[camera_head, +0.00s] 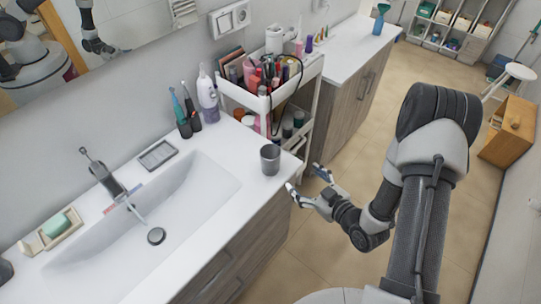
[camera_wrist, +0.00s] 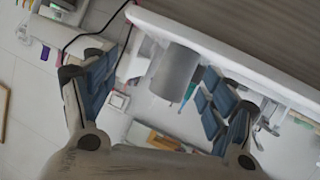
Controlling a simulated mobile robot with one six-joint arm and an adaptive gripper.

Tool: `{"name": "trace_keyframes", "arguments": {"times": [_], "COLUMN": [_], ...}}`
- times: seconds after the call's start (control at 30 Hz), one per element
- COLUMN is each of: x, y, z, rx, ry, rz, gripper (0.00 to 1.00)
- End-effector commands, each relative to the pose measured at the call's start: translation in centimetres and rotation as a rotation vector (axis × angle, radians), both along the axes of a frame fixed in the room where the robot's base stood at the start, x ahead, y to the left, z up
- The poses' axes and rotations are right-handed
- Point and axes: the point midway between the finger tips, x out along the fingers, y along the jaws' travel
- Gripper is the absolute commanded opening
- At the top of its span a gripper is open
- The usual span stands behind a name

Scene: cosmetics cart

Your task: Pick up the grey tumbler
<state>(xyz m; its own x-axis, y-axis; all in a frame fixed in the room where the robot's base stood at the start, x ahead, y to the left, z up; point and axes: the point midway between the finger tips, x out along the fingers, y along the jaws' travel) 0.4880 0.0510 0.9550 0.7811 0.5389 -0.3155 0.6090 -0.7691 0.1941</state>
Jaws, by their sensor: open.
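The grey tumbler (camera_head: 270,159) stands upright on the white countertop (camera_head: 225,150), near its right end by the front edge. My gripper (camera_head: 308,184) is just to the right of the tumbler, beyond the counter edge, with its fingers spread towards it. In the wrist view, the tumbler (camera_wrist: 176,72) shows between the two open fingers (camera_wrist: 155,95), ahead of their tips or level with them; I cannot tell which. Nothing is held, and the fingers appear apart from the tumbler.
A white cart (camera_head: 300,78) full of cosmetics stands behind the tumbler. A toothbrush holder (camera_head: 185,127), a purple-and-white bottle (camera_head: 208,97) and a soap dish (camera_head: 158,155) are to the left, beside the sink (camera_head: 190,195). Open floor (camera_head: 300,265) lies to the right of the counter.

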Motion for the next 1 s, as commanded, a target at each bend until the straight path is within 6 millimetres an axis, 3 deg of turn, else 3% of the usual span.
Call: {"name": "trace_keyframes", "arguments": {"times": [0.03,0.2,0.43,0.57,1.0], "x": [-1.3,-4.4,-5.7,-4.4,3.0], "y": [0.5,1.4,1.5,2.6,7.4], "z": [-1.0,-1.5,-1.4,-1.3,-1.3], "rx": [0.065,0.245,0.345,0.348,0.347], "ry": [-0.014,-0.099,-0.150,-0.156,-0.153], "rz": [0.001,-0.022,-0.054,-0.050,-0.053], "gripper": [0.78,0.78,0.78,0.78,0.78]}}
